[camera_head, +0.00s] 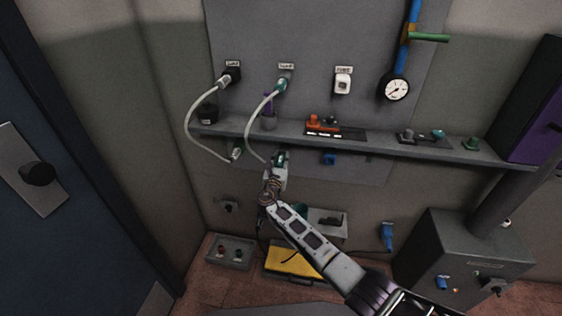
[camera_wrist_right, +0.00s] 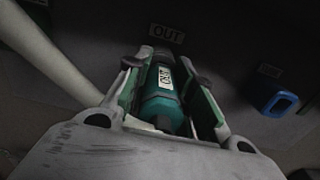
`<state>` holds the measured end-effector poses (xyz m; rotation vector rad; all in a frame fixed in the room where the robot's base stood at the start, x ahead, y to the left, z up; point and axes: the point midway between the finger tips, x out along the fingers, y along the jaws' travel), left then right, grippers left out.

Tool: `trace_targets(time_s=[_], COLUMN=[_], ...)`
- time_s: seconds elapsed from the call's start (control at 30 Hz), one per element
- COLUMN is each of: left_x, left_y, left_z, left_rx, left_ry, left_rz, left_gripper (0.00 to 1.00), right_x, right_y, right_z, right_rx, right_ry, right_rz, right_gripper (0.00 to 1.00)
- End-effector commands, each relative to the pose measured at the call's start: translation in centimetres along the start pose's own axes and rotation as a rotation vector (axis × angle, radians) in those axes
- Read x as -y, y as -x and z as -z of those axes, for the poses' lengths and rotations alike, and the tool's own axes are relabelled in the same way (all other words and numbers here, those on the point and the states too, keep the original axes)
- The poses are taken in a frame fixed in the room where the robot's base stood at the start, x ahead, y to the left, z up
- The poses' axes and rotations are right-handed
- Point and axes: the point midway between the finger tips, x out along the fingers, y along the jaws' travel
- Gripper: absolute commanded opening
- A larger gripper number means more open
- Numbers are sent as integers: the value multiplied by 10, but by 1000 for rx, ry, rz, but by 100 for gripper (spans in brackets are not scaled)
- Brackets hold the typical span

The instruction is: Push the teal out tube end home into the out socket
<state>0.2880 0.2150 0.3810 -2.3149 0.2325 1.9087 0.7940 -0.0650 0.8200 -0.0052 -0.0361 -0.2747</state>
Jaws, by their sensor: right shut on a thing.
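The teal out tube end (camera_wrist_right: 163,95), with a white OUT label, lies between the two fingers of my right gripper (camera_wrist_right: 168,70) in the right wrist view. The right gripper is shut on it. In the head view, the right gripper (camera_head: 277,168) reaches up to the wall just below the shelf. An OUT sign (camera_wrist_right: 167,34) is on the wall just beyond the tube end. The out socket is hidden behind the tube end and fingers, so I cannot tell how deep the end sits. My left gripper is not in view.
A pale tube (camera_head: 252,122) hangs from a teal fitting (camera_head: 284,83) down to my gripper. The shelf (camera_head: 380,147) runs just above my gripper. A blue part (camera_head: 329,158) is to the right.

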Motion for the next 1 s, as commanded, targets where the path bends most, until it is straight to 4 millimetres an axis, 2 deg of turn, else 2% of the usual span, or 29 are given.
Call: trace_targets(time_s=[1.0], left_x=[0], left_y=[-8], left_z=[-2], left_rx=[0], left_ry=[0], left_rz=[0], left_gripper=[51], right_x=[3], right_y=[-17], right_z=[-5], right_rx=[8], right_ry=[0], right_rz=[2], right_gripper=[0])
